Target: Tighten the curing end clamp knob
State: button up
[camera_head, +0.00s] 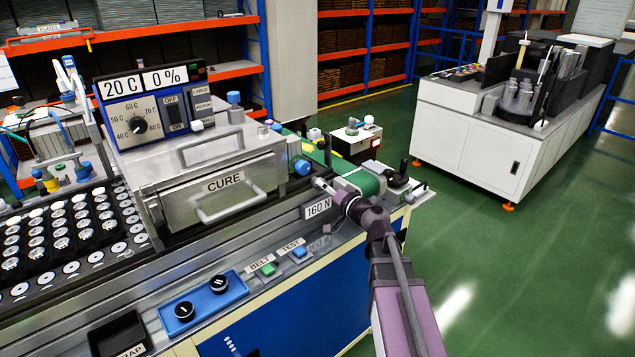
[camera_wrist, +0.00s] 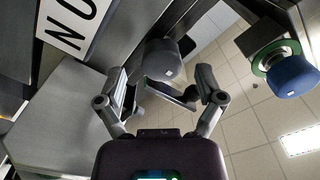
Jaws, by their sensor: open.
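My gripper (camera_head: 325,187) reaches in beside the 160 N label (camera_head: 318,208), at the right end of the curing station. In the wrist view my gripper (camera_wrist: 164,92) is open, its two fingers spread apart. A dark grey rounded knob-like part (camera_wrist: 158,60) with a small lever shows beyond and between the fingertips; I cannot tell whether they touch it. A blue knob (camera_wrist: 295,76) with a green ring is to the right, clear of the fingers. In the head view a blue round knob (camera_head: 302,167) is on the oven's right side. I cannot tell which is the clamp knob.
The CURE oven (camera_head: 223,182) stands left of my gripper. A green belt (camera_head: 361,181) and a black-handled fitting (camera_head: 398,179) lie close at its right. BELT and TEST buttons (camera_head: 268,269) are on the front panel. Open green floor lies to the right.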

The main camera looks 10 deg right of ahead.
jog(key=shift+x, duration=1.05)
jog(key=shift+a, duration=0.15)
jog(key=c, duration=1.2)
